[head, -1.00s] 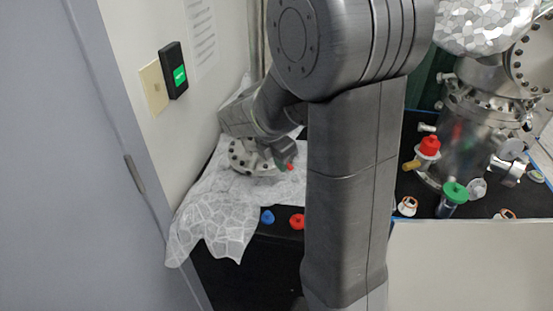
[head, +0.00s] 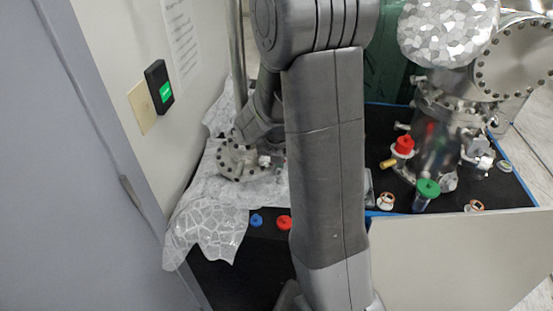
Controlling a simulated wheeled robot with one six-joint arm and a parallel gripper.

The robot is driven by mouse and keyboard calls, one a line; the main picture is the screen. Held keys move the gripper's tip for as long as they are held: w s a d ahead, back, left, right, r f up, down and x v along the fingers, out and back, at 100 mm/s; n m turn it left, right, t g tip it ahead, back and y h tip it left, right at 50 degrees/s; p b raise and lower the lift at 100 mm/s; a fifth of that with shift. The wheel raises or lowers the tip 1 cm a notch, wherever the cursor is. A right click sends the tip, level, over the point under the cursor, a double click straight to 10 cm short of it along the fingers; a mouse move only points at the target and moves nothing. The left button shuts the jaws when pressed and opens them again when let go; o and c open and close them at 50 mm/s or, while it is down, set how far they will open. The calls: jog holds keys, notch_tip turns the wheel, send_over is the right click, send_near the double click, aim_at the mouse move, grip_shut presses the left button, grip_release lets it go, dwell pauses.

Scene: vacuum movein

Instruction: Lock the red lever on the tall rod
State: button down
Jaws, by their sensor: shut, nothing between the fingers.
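My gripper (head: 272,154) is low at the wrist's end, beside a round metal flange (head: 240,160) on the white cloth. It is shut with nothing held, and my own upright arm link hides much of it. A tall grey metal rod (head: 238,60) stands upright behind the flange against the wall side. I cannot make out a red lever on it. My gripper is to the right of the rod's lower part. I cannot tell whether it touches anything.
A crinkled white cloth (head: 207,225) drapes over a dark bench with a blue knob (head: 257,220) and a red knob (head: 284,223). At right, a metal vacuum chamber (head: 437,140) stands with a red-capped valve (head: 403,146) and a green-capped one (head: 428,189). A wall is close at left.

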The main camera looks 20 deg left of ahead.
jog(key=shift+w+p, duration=0.3)
jog(key=shift+w, duration=0.15)
dwell(0.4)
